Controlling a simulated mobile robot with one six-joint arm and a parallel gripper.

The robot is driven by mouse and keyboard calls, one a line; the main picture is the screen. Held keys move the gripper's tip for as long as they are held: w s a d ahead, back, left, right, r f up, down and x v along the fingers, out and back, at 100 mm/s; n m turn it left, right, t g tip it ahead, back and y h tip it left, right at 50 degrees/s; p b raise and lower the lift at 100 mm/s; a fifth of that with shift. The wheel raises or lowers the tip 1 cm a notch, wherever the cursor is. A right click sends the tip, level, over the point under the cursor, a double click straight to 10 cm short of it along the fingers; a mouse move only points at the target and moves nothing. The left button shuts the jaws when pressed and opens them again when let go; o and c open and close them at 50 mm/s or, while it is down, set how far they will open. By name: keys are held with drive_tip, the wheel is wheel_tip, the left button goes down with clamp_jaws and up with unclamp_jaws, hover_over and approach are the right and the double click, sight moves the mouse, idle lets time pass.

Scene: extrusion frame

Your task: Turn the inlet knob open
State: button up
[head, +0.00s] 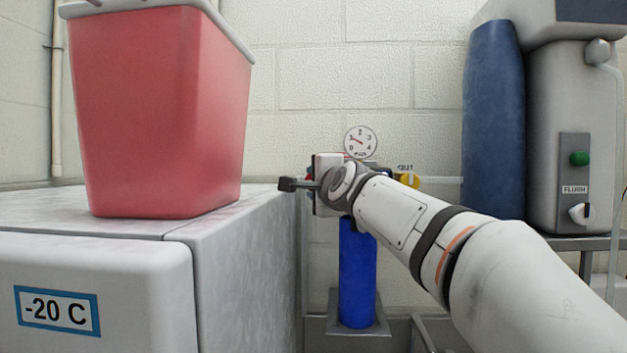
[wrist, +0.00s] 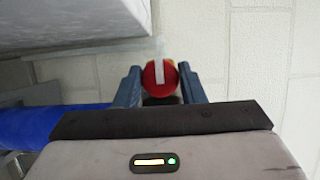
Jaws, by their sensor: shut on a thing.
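The inlet knob (wrist: 152,77) is round and red with a white bar across its face, seen close up in the wrist view. The bar runs nearly upright in that picture. My gripper (wrist: 159,82) has one blue finger on each side of the knob and is shut on it. In the head view my gripper and wrist (head: 328,185) cover most of the knob; only a sliver of red (head: 310,172) shows. The knob's label is hidden.
A yellow knob (head: 410,181) marked OUT sits right of my wrist. A pressure gauge (head: 360,142) is above, a blue cylinder (head: 357,275) below. A white -20 C freezer (head: 245,235) with a red bin (head: 160,110) stands close left. A FLUSH unit (head: 570,130) is at right.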

drive_tip(key=o, duration=1)
drive_tip(key=shift+c, duration=0.2)
drive_tip(key=b+v, duration=0.2)
drive_tip(key=v, duration=0.5)
drive_tip(key=shift+s+d, duration=0.15)
drive_tip(key=shift+s, duration=0.2)
